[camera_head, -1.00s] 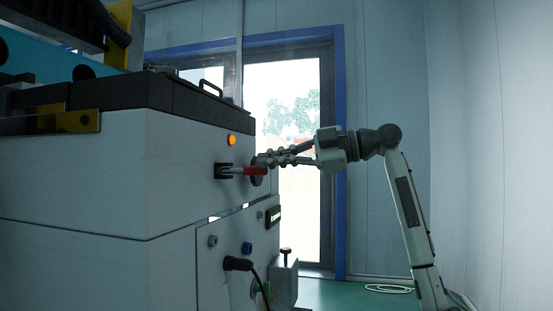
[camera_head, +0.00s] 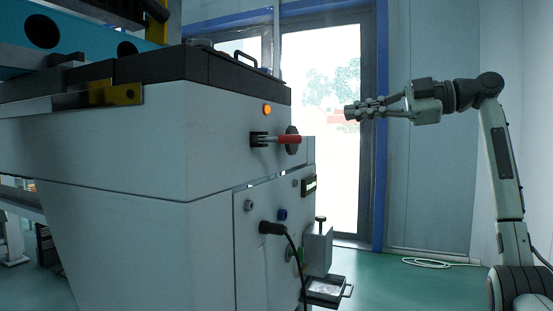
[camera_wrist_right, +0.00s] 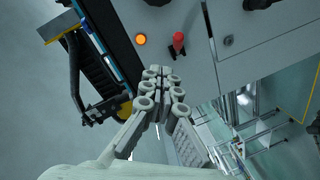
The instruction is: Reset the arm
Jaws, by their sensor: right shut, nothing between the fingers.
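My right gripper (camera_head: 352,111) is in the head view, held level in front of the bright glass door, its fingers pointing left toward the panel fixture. It is shut and empty, clear of the fixture. In the right wrist view its closed fingers (camera_wrist_right: 163,75) fill the middle. My right arm (camera_head: 500,150) rises from the lower right and bends at the top. The red-handled lever (camera_head: 288,139) on the fixture lies level, to the left of and lower than the gripper, with a gap between them. The lever also shows in the wrist view (camera_wrist_right: 178,38). My left gripper is not in view.
The white panel fixture (camera_head: 130,160) fills the left, with an orange lamp (camera_head: 267,109), a black plug and cable (camera_head: 272,228), and a small tray (camera_head: 328,290) low on its side. Open room lies between fixture and arm. A white hose (camera_head: 430,262) lies on the green floor.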

